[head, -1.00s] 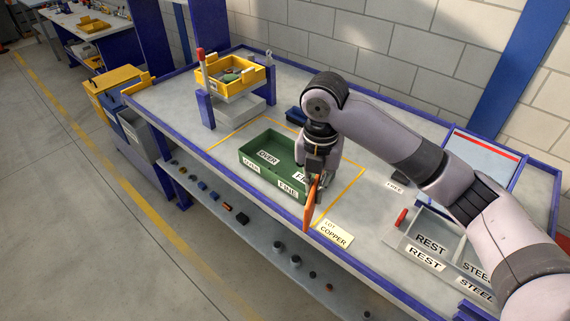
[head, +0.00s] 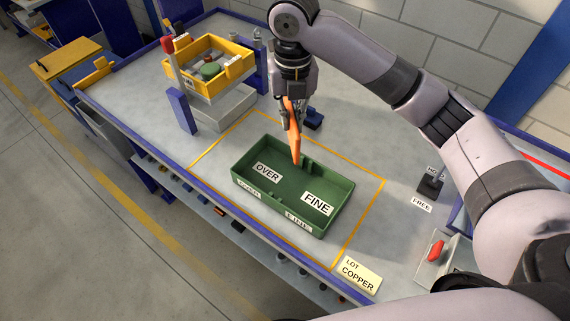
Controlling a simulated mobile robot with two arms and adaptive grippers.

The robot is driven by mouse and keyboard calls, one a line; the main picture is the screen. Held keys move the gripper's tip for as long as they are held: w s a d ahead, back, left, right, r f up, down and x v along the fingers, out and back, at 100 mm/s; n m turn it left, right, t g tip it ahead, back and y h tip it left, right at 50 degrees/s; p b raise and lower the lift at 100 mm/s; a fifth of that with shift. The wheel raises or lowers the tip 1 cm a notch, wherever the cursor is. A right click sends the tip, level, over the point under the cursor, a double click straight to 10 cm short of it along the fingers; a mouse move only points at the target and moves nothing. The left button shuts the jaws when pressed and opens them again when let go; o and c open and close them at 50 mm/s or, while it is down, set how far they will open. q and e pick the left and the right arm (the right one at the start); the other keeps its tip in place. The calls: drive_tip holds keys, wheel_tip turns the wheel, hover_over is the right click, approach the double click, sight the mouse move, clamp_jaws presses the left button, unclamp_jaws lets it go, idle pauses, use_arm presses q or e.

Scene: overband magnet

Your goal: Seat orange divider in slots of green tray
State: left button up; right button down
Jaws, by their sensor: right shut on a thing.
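The green tray (head: 335,212) stands on the bench inside a yellow outline. Its floor bears the labels OVER and FINE, and a small slot rib shows on its wall between them. My right gripper (head: 292,108) is shut on the orange divider (head: 294,140) at the tray's far side. The divider hangs down, seen nearly edge-on and slightly tilted. Its lower corner overlaps the tray's far wall in the picture; I cannot tell whether it touches. My left gripper is not in view.
A yellow bin (head: 238,68) with parts stands on a blue-posted stand at the back left. A dark blue object (head: 314,120) lies behind the tray. A LOT COPPER card (head: 358,277) lies in front. A dark block (head: 431,184) stands to the right by the FREE label.

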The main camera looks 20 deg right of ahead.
drive_tip(key=s+f, duration=0.1)
drive_tip(key=f, duration=0.1)
drive_tip(key=f+p, duration=0.1)
drive_tip(key=f, duration=0.2)
drive_tip(key=s+f+p, duration=0.1)
drive_tip(key=f, duration=0.1)
drive_tip(key=shift+s+f, duration=0.25)
drive_tip(key=shift+s, duration=0.05)
drive_tip(key=f, duration=0.3)
drive_tip(key=f+p, duration=0.1)
drive_tip(key=f, duration=0.3)
drive_tip(key=w+f+p, duration=0.1)
drive_tip(key=f, duration=0.2)
drive_tip(key=shift+f, duration=0.6)
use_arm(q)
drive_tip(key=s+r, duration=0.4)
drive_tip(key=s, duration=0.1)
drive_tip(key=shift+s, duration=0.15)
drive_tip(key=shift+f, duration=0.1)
use_arm(e)
drive_tip(key=shift+f, duration=0.1)
drive_tip(key=c, duration=1.7)
unclamp_jaws()
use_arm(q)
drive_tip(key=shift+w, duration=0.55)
